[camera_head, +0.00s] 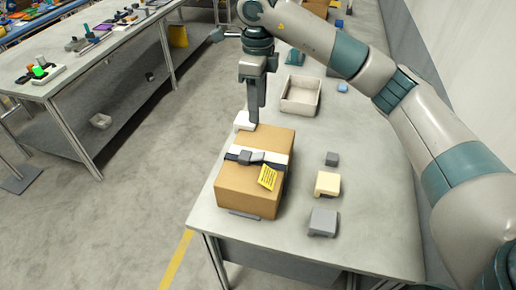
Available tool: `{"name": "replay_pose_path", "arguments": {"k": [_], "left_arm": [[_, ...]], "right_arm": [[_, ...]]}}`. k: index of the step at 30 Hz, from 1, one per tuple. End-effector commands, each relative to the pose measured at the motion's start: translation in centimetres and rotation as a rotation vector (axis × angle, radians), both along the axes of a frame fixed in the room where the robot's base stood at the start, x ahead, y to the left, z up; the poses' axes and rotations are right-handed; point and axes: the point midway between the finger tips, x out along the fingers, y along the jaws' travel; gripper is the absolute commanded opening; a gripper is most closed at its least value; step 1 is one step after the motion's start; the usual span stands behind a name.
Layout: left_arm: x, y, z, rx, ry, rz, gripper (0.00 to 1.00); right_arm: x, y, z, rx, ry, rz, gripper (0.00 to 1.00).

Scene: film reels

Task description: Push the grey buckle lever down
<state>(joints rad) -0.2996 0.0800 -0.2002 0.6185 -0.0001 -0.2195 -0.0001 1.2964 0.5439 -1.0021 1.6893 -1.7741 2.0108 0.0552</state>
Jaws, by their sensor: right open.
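A brown cardboard box (247,190) stands on the near part of the grey table. A dark strap with a white band crosses its top, and a small grey buckle (250,157) sits on the strap. I cannot clearly tell the lever from the rest of the buckle, or its angle. A yellow label (268,177) lies on the box beside the strap. My right gripper (254,116) points down just beyond the far edge of the box, apart from the buckle. It is open and appears empty. My left gripper is not in view.
A small white block (243,121) lies behind the box by the gripper. An open tray (301,107) is at the back. Grey (322,222) and cream (327,184) blocks stand right of the box. The table's left edge is close to the box.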

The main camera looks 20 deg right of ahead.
Motion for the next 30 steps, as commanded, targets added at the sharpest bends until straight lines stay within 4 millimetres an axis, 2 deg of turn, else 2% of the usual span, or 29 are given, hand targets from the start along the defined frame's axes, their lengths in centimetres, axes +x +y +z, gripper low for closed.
{"name": "replay_pose_path", "arguments": {"k": [10, 16, 23, 30], "left_arm": [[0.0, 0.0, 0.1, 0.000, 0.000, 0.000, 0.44], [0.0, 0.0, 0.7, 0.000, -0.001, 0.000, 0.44], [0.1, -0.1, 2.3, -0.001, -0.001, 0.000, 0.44], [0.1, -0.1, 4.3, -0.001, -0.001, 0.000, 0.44]], "right_arm": [[0.0, 0.0, -0.3, 0.001, 0.000, 0.000, 0.44], [0.0, 0.0, -1.6, 0.002, 0.002, -0.001, 0.44], [-0.1, 0.0, -4.6, 0.001, 0.004, -0.002, 0.44], [-0.1, 0.0, -8.9, 0.000, 0.004, -0.002, 0.44]]}}
